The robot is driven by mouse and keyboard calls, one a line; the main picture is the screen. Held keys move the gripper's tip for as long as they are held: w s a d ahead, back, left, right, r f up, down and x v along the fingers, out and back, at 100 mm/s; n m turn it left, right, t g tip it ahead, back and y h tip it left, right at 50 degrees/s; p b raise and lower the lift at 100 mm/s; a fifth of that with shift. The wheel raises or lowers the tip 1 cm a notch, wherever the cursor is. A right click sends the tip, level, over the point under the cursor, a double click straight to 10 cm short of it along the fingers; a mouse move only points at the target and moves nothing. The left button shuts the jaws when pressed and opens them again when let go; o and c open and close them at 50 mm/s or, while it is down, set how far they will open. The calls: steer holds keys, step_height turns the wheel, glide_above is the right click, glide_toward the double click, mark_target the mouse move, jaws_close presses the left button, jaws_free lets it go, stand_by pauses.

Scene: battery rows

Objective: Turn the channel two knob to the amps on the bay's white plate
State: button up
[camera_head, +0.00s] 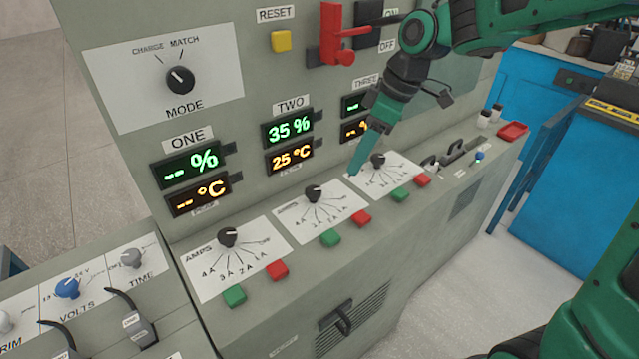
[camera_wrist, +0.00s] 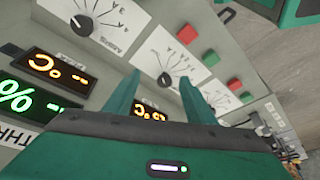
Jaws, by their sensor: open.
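The channel two knob (camera_head: 313,193) is black and sits on a white dial plate (camera_head: 325,222) below the TWO displays, which read 35 % and 25 °C. Its exact setting is too small to read. My gripper (camera_head: 357,166) is open and empty, pointing down in front of the panel, above and right of this knob in the head view. In the wrist view, which is upside down, the knob (camera_wrist: 163,78) appears between the two finger tips but farther off, not held. I cannot make out a bay's white plate with an amps figure.
The channel one knob (camera_head: 228,237) and channel three knob (camera_head: 377,160) flank it. Green buttons (camera_head: 331,238) and red buttons (camera_head: 361,218) sit below the dials. A red lever (camera_head: 335,45) sticks out above. Blue cabinets (camera_head: 580,130) stand at the right.

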mark_target(314, 189)
steer(key=a+f, duration=0.3)
steer(key=w+a+f+n, duration=0.1)
steer(key=a+f, duration=0.2)
steer(key=a+f+n+y, duration=0.1)
steer(key=a+f, duration=0.2)
steer(key=f, duration=0.1)
steer(key=shift+w+a, duration=0.15)
steer(key=shift+w, duration=0.25)
steer(key=c, duration=0.9)
steer(key=shift+c, duration=0.6)
